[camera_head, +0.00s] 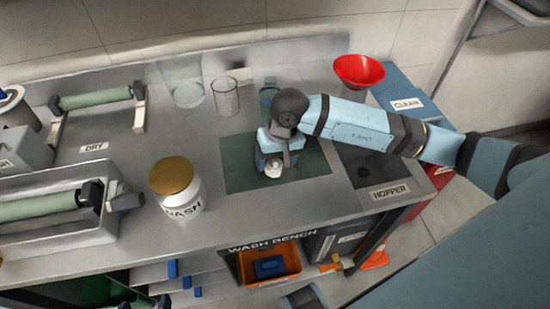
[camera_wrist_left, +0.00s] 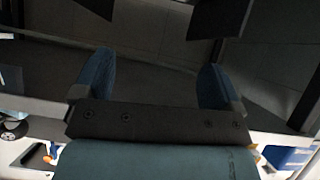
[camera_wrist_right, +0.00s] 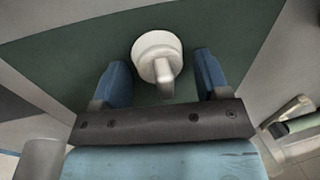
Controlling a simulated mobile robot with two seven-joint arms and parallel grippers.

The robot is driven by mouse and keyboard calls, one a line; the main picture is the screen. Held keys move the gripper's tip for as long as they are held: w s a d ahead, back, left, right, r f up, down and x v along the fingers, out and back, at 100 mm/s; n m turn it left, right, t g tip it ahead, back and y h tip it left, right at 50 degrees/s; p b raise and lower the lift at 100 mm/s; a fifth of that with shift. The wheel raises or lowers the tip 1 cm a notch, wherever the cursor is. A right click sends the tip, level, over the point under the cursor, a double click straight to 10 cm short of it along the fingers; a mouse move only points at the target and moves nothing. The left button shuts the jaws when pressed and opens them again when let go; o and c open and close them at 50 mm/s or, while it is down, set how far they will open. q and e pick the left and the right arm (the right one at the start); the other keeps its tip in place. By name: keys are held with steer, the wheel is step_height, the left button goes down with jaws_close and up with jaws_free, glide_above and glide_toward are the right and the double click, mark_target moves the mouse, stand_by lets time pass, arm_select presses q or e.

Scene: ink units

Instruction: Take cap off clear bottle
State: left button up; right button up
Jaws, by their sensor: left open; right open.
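A white round piece with a short stem (camera_wrist_right: 156,58) stands on the dark green mat (camera_wrist_right: 70,55), seen from above in the right wrist view. It may be the capped top of the clear bottle, but I see no clear body below it. In the head view it shows as a small white shape (camera_head: 273,168) under my right gripper (camera_head: 273,160). The right gripper's open blue fingers (camera_wrist_right: 160,80) lie either side of it in the picture; I see no contact. My left gripper (camera_wrist_left: 157,72) is open and empty, away from the mat, over a dark area.
A white WASH jar (camera_head: 182,200) with a gold lid stands left of the mat. Two clear beakers (camera_head: 226,98) (camera_head: 188,94) stand behind. A red funnel (camera_head: 358,70) and the HOPPER plate (camera_head: 388,190) are right. Roller racks (camera_head: 95,99) are left.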

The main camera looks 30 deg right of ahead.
steer(key=shift+d+f, duration=0.15)
steer(key=shift+r+p, duration=0.55)
steer(key=shift+p, duration=0.2)
step_height(320, 180, up, 12)
steer(key=d, duration=0.2)
steer(key=shift+s, duration=0.25)
